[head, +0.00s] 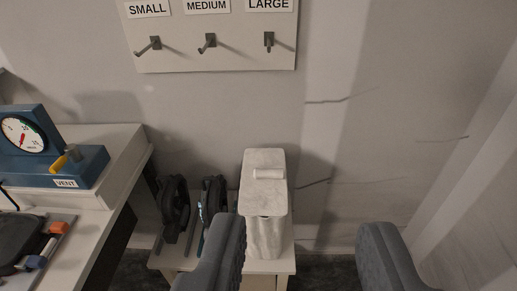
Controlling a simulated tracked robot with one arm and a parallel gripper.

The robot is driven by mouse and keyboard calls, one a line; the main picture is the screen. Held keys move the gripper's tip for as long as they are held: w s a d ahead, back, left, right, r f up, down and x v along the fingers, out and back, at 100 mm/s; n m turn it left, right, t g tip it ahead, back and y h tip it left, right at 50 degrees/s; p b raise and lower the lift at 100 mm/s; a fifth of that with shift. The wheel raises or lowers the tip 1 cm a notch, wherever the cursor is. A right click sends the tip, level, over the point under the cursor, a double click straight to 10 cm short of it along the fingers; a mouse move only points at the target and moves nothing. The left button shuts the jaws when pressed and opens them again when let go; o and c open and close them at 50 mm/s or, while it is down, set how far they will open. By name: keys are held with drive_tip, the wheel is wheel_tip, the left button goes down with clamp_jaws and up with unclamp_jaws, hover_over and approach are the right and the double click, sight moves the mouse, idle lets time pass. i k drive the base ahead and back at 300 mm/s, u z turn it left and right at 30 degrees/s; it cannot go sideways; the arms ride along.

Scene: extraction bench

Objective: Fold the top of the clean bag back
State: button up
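A white, upright, box-like thing (265,230) stands on a small pale stand (284,266) at the lower middle. Its front looks marbled or crumpled, and a flat, rounded top covers it. A small white bar or tab (269,174) lies across that top. It may be the clean bag, but I cannot tell for sure. My gripper (303,225) is open and empty, with its two grey fingers wide apart. The left finger overlaps the white thing's lower left in the picture. The right finger is well to its right, over the floor. Contact cannot be told.
Two black items (174,210) (214,200) stand left of the white thing. At left is a bench (118,160) with a blue gauge box (65,165) marked VENT. A wall board (215,57) has hooks labelled SMALL, MEDIUM and LARGE.

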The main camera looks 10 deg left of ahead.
sight(263, 192)
drive_tip(key=u, duration=0.05)
drive_tip(key=i, duration=1.3)
drive_tip(key=u, duration=0.05)
